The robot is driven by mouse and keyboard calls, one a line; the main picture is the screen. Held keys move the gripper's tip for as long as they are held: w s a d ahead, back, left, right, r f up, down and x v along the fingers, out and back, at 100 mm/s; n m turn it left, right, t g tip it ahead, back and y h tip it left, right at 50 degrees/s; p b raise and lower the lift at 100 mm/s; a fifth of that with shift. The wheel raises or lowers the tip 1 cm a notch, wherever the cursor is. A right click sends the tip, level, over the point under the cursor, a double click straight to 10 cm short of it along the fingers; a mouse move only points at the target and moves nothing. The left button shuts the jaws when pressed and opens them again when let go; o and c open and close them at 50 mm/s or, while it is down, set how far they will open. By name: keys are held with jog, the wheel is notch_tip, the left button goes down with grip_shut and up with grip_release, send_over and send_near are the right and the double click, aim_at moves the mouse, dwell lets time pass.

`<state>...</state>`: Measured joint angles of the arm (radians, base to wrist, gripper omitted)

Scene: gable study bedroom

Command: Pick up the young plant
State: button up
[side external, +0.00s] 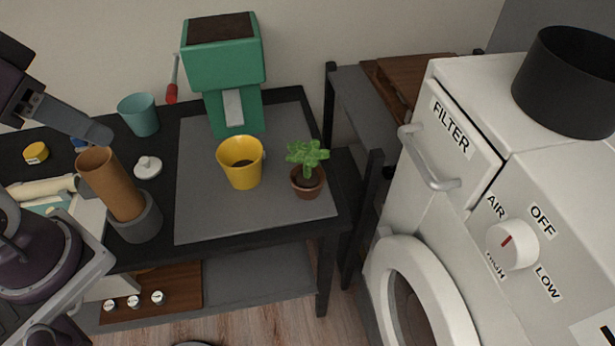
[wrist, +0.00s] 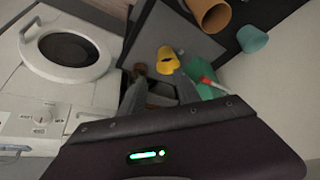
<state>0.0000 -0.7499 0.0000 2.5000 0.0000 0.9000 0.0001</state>
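The young plant (side external: 307,165) has bright green leaves and stands upright in a small brown pot on the grey mat (side external: 205,220), near its right edge. In the wrist view a small brown shape (wrist: 140,69), probably its pot, shows near the left fingertip; the leaves cannot be made out there. My gripper (side external: 98,133) is at the left of the side view, above the table and well away from the plant. In the wrist view my gripper (wrist: 159,80) has its two fingers apart with nothing held between them.
A yellow mug (side external: 240,170) stands just left of the plant, with a green coffee machine (side external: 222,70) behind. A tall brown cylinder (side external: 110,185) in a grey holder and a teal cup (side external: 139,115) stand farther left. A white machine (side external: 440,190) is at the right.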

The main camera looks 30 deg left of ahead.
jog(key=n+t, duration=0.2)
jog(key=t, duration=0.3)
send_over(306, 164)
jog(key=s+a, duration=0.1)
jog(key=s, duration=0.1)
notch_tip(306, 164, down, 16)
jog(key=f+t, duration=0.1)
jog(key=f, duration=0.2)
jog(key=f+m+t, duration=0.1)
jog(key=f, duration=0.2)
jog(key=d+f+m+t, duration=0.1)
jog(key=f, duration=0.2)
jog(key=shift+s+f, duration=0.25)
jog(key=shift+s, duration=0.1)
jog(key=x, duration=0.6)
jog(key=shift+w+a, duration=0.1)
jog(key=shift+w, duration=0.3)
grip_shut()
